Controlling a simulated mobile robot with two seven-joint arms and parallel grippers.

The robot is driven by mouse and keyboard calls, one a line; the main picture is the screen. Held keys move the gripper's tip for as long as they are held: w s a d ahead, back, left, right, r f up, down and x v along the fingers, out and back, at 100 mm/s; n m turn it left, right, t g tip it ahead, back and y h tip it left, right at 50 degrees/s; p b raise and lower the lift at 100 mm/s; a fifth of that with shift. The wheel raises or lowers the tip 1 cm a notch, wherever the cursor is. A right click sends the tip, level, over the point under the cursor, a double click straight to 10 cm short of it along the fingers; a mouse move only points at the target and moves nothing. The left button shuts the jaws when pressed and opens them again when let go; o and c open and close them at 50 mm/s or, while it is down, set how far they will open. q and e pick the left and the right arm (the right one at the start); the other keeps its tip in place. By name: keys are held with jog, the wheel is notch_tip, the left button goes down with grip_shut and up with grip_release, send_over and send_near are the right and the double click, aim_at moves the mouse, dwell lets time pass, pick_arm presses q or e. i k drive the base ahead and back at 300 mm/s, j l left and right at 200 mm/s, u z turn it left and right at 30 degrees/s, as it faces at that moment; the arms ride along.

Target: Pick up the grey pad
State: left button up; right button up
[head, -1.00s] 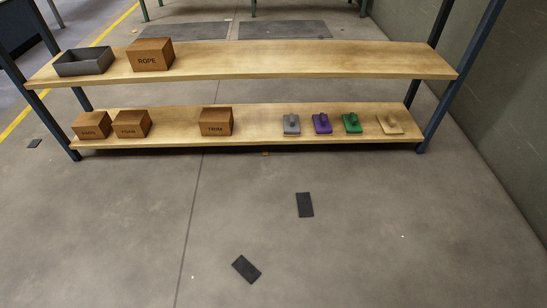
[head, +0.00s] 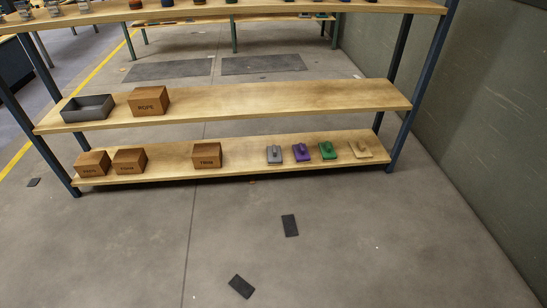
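The grey pad (head: 275,155) lies on the bottom shelf (head: 240,166) of the rack in the head view, right of centre. It has a flat base with a small knob on top. It is the leftmost in a row of similar pads, beside the purple pad (head: 301,153). Neither of my grippers is in view.
The green pad (head: 327,151) and tan pad (head: 361,150) continue the row. Brown boxes (head: 207,156) stand left on the bottom shelf. A grey tray (head: 88,108) and ROPE box (head: 149,101) sit on the middle shelf above. Two dark floor mats (head: 290,226) lie in front.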

aim_at(275, 157)
jog(key=i+l+u, duration=0.15)
jog(key=i+l, duration=0.65)
jog(key=i, duration=0.3)
jog(key=i+l+u, duration=0.1)
jog(key=i+l, duration=0.9)
jog(key=i+j, duration=0.05)
jog(key=i, duration=0.05)
